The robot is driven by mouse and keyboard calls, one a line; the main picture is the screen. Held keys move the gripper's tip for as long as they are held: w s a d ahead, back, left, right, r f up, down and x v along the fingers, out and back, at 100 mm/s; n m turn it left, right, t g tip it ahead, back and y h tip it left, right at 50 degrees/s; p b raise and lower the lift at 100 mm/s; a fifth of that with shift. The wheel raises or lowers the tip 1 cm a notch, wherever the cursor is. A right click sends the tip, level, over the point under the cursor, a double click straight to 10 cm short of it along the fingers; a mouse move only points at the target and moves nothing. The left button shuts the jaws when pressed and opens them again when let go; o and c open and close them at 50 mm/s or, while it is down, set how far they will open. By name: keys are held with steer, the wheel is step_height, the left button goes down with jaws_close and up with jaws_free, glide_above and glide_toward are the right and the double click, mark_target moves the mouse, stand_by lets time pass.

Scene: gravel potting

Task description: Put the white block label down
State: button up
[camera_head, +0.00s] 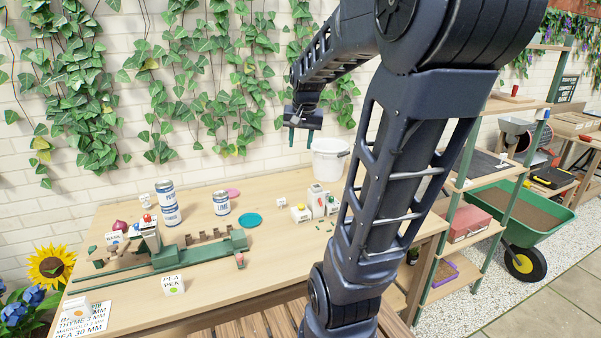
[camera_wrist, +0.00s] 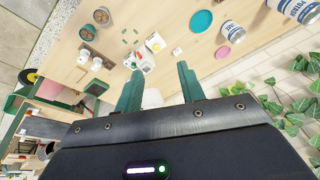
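My gripper (camera_head: 301,136) is raised well above the back of the table, left of the white bucket. Its two green fingers are apart in the wrist view (camera_wrist: 160,88), with nothing held between them. A small white block label (camera_head: 283,202) stands on the table between the turquoise disc and the white containers. It also shows in the wrist view (camera_wrist: 177,51), far beyond the fingertips. Another white label (camera_head: 113,238) is at the left. Which one the task means, I cannot tell.
A white bucket (camera_head: 330,160) stands at the back right. White containers (camera_head: 317,201), a turquoise disc (camera_head: 250,220), tins (camera_head: 221,203) and a green rail device (camera_head: 165,259) occupy the table (camera_head: 262,258). The table's front middle is mostly clear.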

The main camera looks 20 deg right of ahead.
steer(key=s+a+f+n, duration=0.1)
steer(key=s+a+n, duration=0.1)
steer(key=s, duration=0.5)
steer(key=s+a+f+n+t, duration=0.1)
steer(key=s+a+n, duration=0.2)
steer(key=s, duration=0.5)
steer(key=shift+a+f, duration=0.35)
steer(key=shift+a, duration=0.35)
steer(key=shift+o, duration=0.5)
steer(key=shift+s, duration=0.1)
